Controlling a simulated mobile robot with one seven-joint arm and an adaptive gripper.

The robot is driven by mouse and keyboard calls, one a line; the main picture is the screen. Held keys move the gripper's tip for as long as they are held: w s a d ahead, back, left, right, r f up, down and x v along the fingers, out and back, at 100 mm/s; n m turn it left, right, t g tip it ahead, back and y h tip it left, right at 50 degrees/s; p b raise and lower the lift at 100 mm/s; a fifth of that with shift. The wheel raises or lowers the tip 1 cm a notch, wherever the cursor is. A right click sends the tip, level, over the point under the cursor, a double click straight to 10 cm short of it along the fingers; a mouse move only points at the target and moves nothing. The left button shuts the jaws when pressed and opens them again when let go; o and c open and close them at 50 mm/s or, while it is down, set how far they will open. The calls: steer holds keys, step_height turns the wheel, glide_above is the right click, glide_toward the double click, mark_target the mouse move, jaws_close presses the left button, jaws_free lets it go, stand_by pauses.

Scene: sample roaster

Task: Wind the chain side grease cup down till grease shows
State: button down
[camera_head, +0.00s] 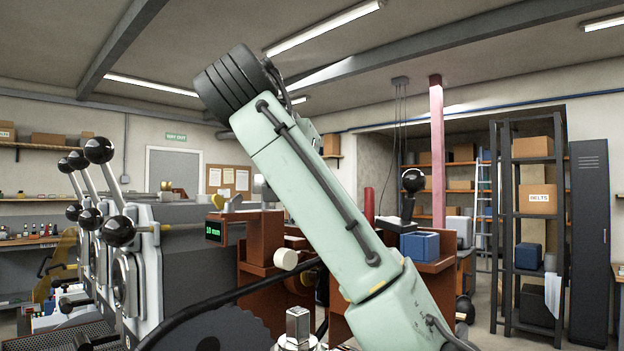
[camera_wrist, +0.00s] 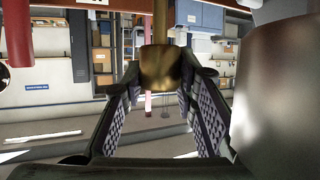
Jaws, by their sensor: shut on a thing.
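In the wrist view a brass cup (camera_wrist: 162,66), which looks like the grease cup, sits between the tips of my gripper (camera_wrist: 163,82). The two ribbed finger pads close on its sides. A thin brass stem (camera_wrist: 160,22) runs from the cup to the top edge of the picture. No grease can be made out on it. Which side of the machine this cup is on cannot be told from this view. In the head view my raised arm covers much of the middle, and my gripper cannot be made out there.
A large rounded metal body (camera_wrist: 278,110) fills the right of the wrist view, close to my gripper. The head view shows black-knobbed levers (camera_head: 98,150) at left, a green-lit display (camera_head: 213,231), a blue box (camera_head: 419,246) and dark shelving (camera_head: 507,230) at right.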

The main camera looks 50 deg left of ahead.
steer(key=c, duration=1.2)
jaws_free()
steer(key=shift+c, duration=0.2)
